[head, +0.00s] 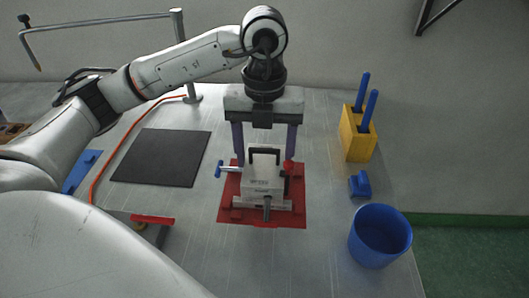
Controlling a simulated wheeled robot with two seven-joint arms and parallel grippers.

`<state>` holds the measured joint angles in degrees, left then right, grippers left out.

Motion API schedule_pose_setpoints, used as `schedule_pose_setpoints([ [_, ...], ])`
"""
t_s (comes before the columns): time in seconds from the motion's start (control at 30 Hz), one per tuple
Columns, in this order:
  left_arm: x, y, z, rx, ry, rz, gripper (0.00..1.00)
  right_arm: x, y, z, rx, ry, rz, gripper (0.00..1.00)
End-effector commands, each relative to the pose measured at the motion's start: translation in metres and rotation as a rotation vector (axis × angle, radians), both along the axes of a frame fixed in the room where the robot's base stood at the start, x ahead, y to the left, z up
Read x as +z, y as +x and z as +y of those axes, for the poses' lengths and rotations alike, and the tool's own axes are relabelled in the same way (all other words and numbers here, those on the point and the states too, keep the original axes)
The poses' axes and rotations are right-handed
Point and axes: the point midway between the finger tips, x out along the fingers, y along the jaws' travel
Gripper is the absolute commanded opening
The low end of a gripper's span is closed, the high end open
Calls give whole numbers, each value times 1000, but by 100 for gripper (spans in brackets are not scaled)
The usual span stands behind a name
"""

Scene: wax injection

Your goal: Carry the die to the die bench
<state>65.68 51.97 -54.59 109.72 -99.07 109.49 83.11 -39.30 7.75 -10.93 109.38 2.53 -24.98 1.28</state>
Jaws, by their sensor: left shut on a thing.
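The die (262,187) is a pale grey metal block with a black handle on top, a blue T-shaped knob at its left and a red knob at its right. It shows over a red mat (225,212) in the middle of the metal bench (325,250). My left gripper (265,161) comes down from behind, its two dark fingers on either side of the die's upper part, shut on it. Whether the die's underside touches the mat cannot be told. My right gripper is not in view.
A black mat (160,158) lies left of the die. A yellow block with blue-handled tools (359,138), a small blue object (360,185) and a blue bucket (379,238) stand at the right. An orange hose (110,158) and a metal stand (187,60) are at the left.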

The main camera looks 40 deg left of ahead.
Motion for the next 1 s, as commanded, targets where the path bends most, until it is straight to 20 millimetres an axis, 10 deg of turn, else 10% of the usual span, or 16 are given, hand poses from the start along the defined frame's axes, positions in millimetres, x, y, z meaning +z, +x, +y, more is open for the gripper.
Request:
schedule_pose_setpoints([
  [0.57,-10,1,0,0,-2,-7,17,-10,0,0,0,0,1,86],
  [0.6,-9,1,0,0,-2,-7,67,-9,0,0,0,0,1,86],
  [0.7,-9,1,0,0,-1,-6,84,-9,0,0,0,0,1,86],
  [1.0,-14,-1,0,0,2,5,86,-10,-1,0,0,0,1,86],
])
